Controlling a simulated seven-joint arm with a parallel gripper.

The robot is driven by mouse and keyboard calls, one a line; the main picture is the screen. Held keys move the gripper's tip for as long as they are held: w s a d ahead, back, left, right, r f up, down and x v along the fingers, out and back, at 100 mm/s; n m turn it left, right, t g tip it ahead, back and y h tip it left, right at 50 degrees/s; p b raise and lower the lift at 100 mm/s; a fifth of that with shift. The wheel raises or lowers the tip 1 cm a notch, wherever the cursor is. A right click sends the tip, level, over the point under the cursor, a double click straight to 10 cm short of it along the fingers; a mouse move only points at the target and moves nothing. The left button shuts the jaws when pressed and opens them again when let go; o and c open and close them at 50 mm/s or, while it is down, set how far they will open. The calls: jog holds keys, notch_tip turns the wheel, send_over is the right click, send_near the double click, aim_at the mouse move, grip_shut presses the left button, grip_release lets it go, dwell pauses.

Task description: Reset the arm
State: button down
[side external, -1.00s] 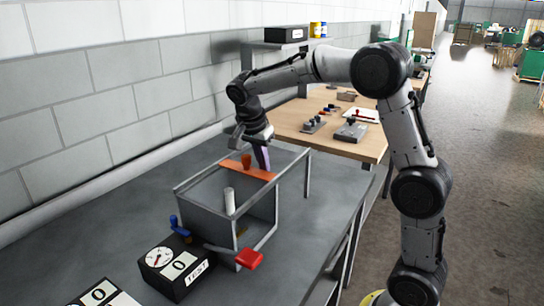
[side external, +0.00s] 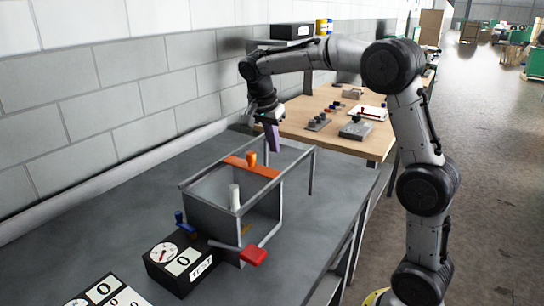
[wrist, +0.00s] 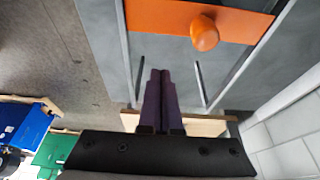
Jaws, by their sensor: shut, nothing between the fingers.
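My gripper (side external: 273,137) is shut and empty, with its purple fingers pressed together above the far end of the metal frame box. In the wrist view the closed fingers (wrist: 159,75) point toward the grey bench, apart from everything there. The grey box (side external: 262,217) stands on the bench with an orange plate (side external: 262,170) and orange knob (side external: 251,158) at its top. A white cylinder (side external: 235,197) stands in the box. A lever with a red handle (side external: 254,256) sticks out at its front. The orange knob (wrist: 204,33) and plate (wrist: 160,20) also show in the wrist view.
A black box with a dial (side external: 163,252) and a blue knob (side external: 179,217) stand at the front left of the frame. A wooden table (side external: 300,123) with several small fixtures lies behind. A block wall (side external: 120,90) runs along the left. The air around my gripper is clear.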

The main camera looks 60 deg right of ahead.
jog(key=s+a+r+t, duration=0.1)
jog(key=s+a+r, duration=0.15)
jog(key=r, duration=0.35)
jog(key=s+a+r+t, duration=0.1)
jog(key=s+a+r, duration=0.15)
jog(key=r, duration=0.25)
jog(key=s+a+n+t+y, duration=0.1)
jog(key=s+a+n, duration=0.3)
jog(key=s, duration=0.5)
jog(key=s+a+f+n+t+y, duration=0.2)
jog(key=s+a+f+n, duration=0.4)
jog(key=s+f+n, duration=0.4)
notch_tip(320, 180, down, 4)
jog(key=n, duration=0.4)
jog(key=shift+s+a+r+t+y, duration=0.15)
jog(key=shift+s+r+t+y, duration=0.15)
jog(key=shift+s+y, duration=0.1)
